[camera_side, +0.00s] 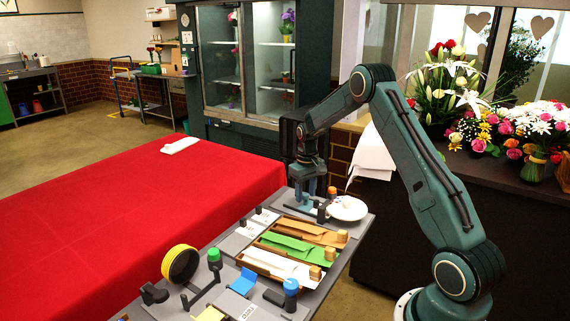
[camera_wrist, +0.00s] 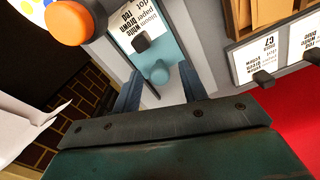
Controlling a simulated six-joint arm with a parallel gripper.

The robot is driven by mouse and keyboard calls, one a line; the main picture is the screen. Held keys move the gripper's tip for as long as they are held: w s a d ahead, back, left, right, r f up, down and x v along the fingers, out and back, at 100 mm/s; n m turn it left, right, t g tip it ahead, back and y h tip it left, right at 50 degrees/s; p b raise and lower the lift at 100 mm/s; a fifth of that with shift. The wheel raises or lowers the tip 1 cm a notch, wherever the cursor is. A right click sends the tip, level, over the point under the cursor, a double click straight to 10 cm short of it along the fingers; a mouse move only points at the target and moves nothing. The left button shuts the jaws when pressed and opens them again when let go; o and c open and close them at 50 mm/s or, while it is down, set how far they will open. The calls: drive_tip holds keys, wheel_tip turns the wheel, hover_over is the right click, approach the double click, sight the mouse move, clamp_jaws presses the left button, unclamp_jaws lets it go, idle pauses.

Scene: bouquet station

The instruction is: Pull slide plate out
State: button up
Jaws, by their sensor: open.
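A teal plate (camera_wrist: 172,42) with a white label, a dark knob (camera_wrist: 141,43) and a teal peg (camera_wrist: 158,75) lies under my gripper in the wrist view; it looks like the slide plate. My gripper (camera_wrist: 159,72) is open, with one finger on each side of the teal peg and nothing visibly clasped. I cannot tell whether the fingers touch the peg. In the side view my gripper (camera_side: 310,192) points down at the far end of the grey table (camera_side: 362,228). The plate is mostly hidden there by the gripper.
An orange-topped knob (camera_side: 332,191) and a white round dish (camera_side: 347,208) stand close right of my gripper. Trays with brown, green and white paper (camera_side: 290,268) lie nearer. A yellow tape roll (camera_side: 180,264) and blue knob (camera_side: 291,287) stand at the near end. A red-covered table (camera_side: 120,210) adjoins.

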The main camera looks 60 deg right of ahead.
drive_tip(key=shift+f, duration=0.95)
clamp_jaws()
drive_tip(key=shift+w, duration=3.8)
unclamp_jaws()
